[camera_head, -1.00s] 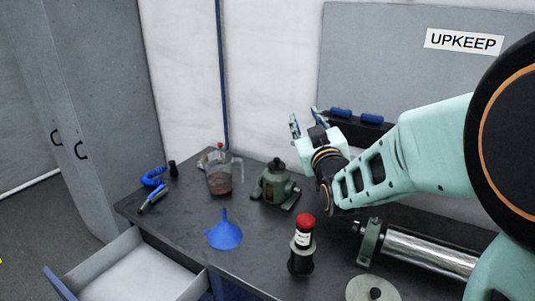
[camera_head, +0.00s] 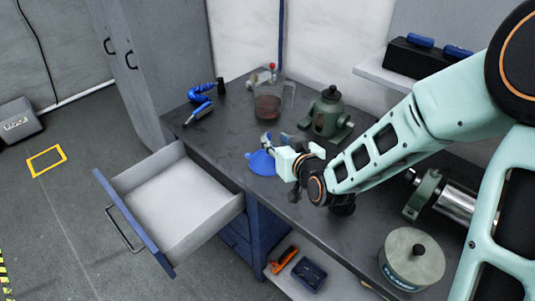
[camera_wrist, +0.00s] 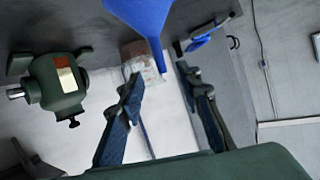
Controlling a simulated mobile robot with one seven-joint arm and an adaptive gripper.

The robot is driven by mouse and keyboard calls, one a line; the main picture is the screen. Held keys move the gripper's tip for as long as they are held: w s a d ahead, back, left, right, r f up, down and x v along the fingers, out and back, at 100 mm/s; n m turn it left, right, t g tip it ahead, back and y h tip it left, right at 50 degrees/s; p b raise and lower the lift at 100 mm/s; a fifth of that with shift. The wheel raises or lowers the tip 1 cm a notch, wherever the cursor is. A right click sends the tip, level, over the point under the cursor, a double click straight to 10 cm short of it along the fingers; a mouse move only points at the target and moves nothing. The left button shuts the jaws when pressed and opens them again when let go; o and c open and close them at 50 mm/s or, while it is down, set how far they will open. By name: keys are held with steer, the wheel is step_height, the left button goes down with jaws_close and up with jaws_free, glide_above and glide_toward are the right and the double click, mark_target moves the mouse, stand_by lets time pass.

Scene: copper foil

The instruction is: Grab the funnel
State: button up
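The blue funnel (camera_head: 261,164) stands wide end down on the dark workbench (camera_head: 222,137), near its front edge, in the head view. My gripper (camera_head: 276,142) is right at the funnel and covers part of it. In the wrist view the funnel (camera_wrist: 143,18) is at the top centre, its narrow spout pointing down the picture. The two fingers of my gripper (camera_wrist: 160,80) are spread, with the spout's tip near the gap between their tips. No contact with the funnel can be made out.
An open drawer (camera_head: 128,185) juts out at the front left. A measuring jug (camera_head: 268,103) and a green device (camera_head: 328,114) stand behind the funnel. A blue coiled item (camera_head: 201,93) lies at the back left. A round canister (camera_head: 411,259) stands at the right.

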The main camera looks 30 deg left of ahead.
mark_target(270, 138)
steer(key=shift+p+x, duration=0.4)
steer(key=shift+x, duration=2.55)
steer(key=shift+s+f, duration=0.15)
jaws_close()
